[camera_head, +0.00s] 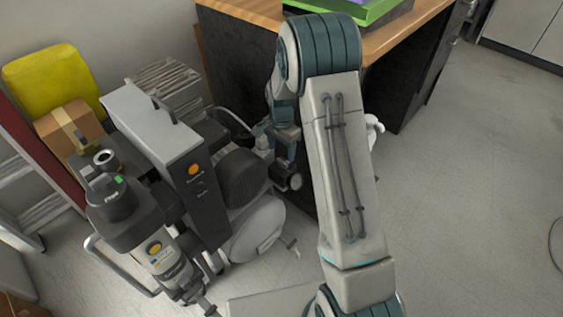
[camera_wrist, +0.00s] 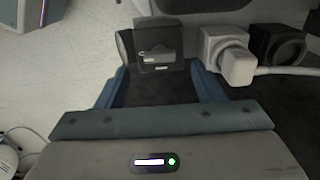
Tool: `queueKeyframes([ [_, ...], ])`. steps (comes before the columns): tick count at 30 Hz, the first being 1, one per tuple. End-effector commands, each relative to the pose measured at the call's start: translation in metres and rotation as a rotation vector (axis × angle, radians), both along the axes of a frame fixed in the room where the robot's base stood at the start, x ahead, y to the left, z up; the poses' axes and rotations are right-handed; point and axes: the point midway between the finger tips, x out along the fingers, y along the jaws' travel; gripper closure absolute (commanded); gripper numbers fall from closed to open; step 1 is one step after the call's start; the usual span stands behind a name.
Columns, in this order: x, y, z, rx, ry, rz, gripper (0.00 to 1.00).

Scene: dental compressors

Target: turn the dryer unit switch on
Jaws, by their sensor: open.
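In the wrist view my gripper (camera_wrist: 160,82) is open, with one blue finger on each side and nothing held between them. A small dark grey box with a black and silver switch-like part (camera_wrist: 157,56) and a small white label lies just beyond the fingertips, roughly centred between them. I cannot tell whether the fingers touch it or which way it is set. In the head view my gripper (camera_head: 268,138) is beside the right side of the compressor equipment. The tall grey and black unit (camera_head: 196,195) there has an orange round mark on its front. The switch cannot be made out in that view.
A white elbow fitting (camera_wrist: 237,66) with a pipe and a black round part (camera_wrist: 284,46) sit right of the box. A wooden-topped bench (camera_head: 400,38) stands behind my arm. A yellow container (camera_head: 50,78) and a cardboard box (camera_head: 70,130) are at left.

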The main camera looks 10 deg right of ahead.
Motion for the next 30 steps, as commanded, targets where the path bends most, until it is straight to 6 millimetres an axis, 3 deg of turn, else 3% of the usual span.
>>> queueKeyframes([
  [1,-0.001,0.000,-0.015,0.000,0.004,-0.001,0.38],
  [7,0.000,-0.001,-0.041,0.000,0.000,-0.001,0.38],
  [20,0.000,0.000,-0.050,0.001,-0.001,0.000,0.38],
  [25,0.000,0.000,-0.050,0.001,-0.001,0.000,0.80],
  [30,0.000,0.000,-0.050,0.000,-0.001,0.002,0.83],
])
